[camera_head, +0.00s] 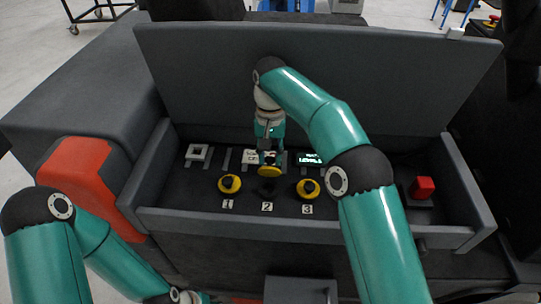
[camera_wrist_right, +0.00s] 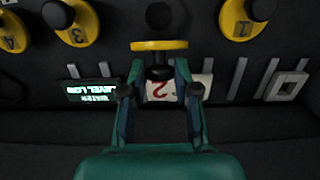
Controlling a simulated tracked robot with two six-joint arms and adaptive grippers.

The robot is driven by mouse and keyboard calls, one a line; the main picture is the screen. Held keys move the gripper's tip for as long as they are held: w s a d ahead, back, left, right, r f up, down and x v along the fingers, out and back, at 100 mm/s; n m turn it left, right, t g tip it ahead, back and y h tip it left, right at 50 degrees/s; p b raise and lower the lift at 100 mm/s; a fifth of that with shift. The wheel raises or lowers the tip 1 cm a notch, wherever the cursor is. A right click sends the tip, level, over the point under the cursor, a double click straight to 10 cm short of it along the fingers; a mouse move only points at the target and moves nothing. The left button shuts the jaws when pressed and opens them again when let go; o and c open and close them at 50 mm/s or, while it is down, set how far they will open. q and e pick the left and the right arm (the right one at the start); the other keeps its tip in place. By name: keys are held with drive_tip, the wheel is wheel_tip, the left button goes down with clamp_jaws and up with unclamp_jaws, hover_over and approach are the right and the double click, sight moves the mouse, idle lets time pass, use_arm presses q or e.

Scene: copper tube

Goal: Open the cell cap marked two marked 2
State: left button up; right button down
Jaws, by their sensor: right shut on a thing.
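The cell cap marked two is a yellow disc (camera_head: 270,171) with a black knob. It is lifted off its dark round opening (camera_head: 267,188), which lies just above the label 2 (camera_head: 267,207). My right gripper (camera_head: 268,158) is shut on the cap's knob. In the right wrist view the disc (camera_wrist_right: 159,45) shows edge-on, beyond the fingertips of my right gripper (camera_wrist_right: 157,75), with the open hole (camera_wrist_right: 160,15) past it. My left arm shows at the lower left of the head view; its gripper is out of view.
Yellow caps one (camera_head: 229,184) and three (camera_head: 308,189) sit on the panel either side. Cap four (camera_wrist_right: 12,32) shows in the wrist view. A lit display (camera_head: 309,158), a red block (camera_head: 423,187) and a raised lid (camera_head: 400,95) surround the panel.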

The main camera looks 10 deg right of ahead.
drive_tip(key=c, duration=0.8)
unclamp_jaws()
drive_tip(key=shift+c, duration=0.2)
drive_tip(key=shift+r, duration=0.1)
